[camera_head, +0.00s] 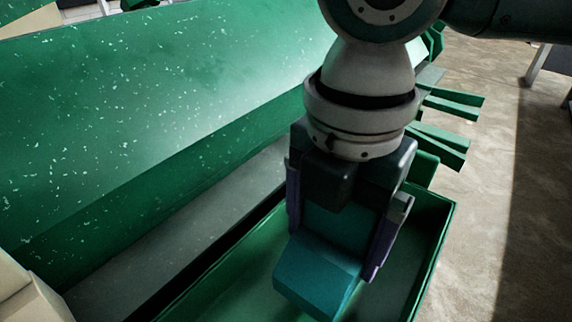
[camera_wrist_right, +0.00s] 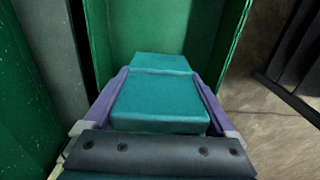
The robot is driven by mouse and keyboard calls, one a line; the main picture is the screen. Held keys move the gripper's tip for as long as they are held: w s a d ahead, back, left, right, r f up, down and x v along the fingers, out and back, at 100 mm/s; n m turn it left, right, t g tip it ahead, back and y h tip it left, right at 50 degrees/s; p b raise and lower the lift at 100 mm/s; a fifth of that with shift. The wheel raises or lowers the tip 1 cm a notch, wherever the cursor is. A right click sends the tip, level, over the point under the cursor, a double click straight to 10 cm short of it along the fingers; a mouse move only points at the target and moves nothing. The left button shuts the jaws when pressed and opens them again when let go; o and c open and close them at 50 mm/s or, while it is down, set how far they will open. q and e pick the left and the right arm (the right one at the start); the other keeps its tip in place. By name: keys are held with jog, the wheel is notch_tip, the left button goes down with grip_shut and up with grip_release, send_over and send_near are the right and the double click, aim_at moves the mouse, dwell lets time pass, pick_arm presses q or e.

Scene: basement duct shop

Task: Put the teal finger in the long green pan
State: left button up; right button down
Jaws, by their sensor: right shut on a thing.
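The teal finger (camera_head: 318,275) is a blocky, stepped piece. My right gripper (camera_head: 333,238) is shut on it, with one purple-lined jaw on each side. In the right wrist view the teal finger (camera_wrist_right: 160,100) sits between the two jaws of my right gripper (camera_wrist_right: 160,108), its far end pointing into the pan. The long green pan (camera_head: 436,240) lies below and around the finger in the head view; its green walls also show in the right wrist view (camera_wrist_right: 222,40). Whether the finger touches the pan floor I cannot tell. My left gripper is not in view.
A large speckled green machine panel (camera_head: 150,110) stands along the left, close to the pan. Green bars (camera_head: 440,145) stick out at the machine's right end. Bare concrete floor (camera_head: 485,200) is open to the right. A beige piece (camera_head: 28,298) is at the lower left.

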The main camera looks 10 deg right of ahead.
aim_at(333, 241)
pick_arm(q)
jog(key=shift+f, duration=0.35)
pick_arm(e)
notch_tip(333, 241, down, 4)
jog(key=shift+r, duration=0.2)
grip_release()
jog(key=shift+f, duration=0.1)
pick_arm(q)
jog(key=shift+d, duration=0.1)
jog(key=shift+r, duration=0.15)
pick_arm(e)
jog(key=shift+r, duration=0.45)
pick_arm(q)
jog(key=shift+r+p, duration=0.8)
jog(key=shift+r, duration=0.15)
pick_arm(e)
notch_tip(333, 241, up, 12)
jog(key=shift+f, duration=0.25)
